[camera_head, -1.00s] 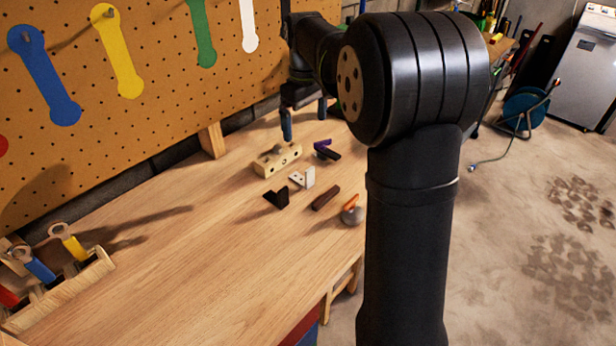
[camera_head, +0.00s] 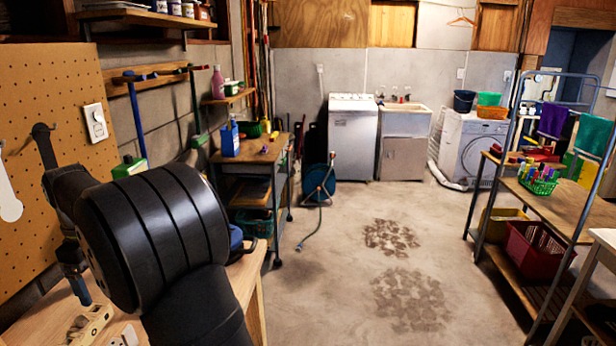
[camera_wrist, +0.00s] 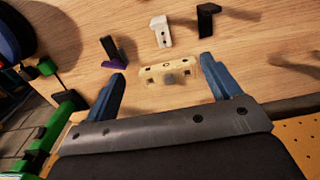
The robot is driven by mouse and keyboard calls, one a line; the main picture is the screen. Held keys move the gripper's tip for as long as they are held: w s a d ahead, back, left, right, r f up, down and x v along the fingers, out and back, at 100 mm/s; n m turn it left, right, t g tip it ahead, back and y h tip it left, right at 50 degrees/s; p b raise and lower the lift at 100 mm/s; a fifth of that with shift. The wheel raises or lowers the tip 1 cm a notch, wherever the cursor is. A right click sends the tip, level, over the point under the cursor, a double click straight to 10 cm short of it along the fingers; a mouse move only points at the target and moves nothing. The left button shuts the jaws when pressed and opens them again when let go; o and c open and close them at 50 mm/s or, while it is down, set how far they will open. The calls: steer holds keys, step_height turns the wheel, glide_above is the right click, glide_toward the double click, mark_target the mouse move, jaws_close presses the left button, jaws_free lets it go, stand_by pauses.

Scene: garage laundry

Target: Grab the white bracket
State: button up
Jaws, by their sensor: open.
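The white bracket (camera_wrist: 160,31) stands on the wooden bench top in the wrist view, at upper middle, beyond a pale wooden block (camera_wrist: 165,74) with holes. My gripper (camera_wrist: 163,69) is open, its two blue fingers spread to either side of the block in the picture, with nothing held. The white bracket is apart from the fingers. In the head view, a white piece, likely the bracket (camera_head: 129,335), shows at the bottom edge, partly cut off. One blue finger shows there, left of my arm.
In the wrist view, a black bracket (camera_wrist: 207,20) stands right of the white one, and a black and purple piece (camera_wrist: 113,52) lies left. A pegboard (camera_head: 60,95) rises along the left of the bench. The concrete floor (camera_head: 350,290) is open to the right.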

steer(key=c, duration=0.5)
steer(key=shift+d+r, duration=0.1)
steer(key=f, duration=1.1)
steer(key=shift+s+d+f, duration=0.15)
steer(key=shift+d+f, duration=0.15)
steer(key=shift+f, duration=0.1)
steer(key=shift+d+f, duration=0.2)
steer(key=shift+f, duration=2.5)
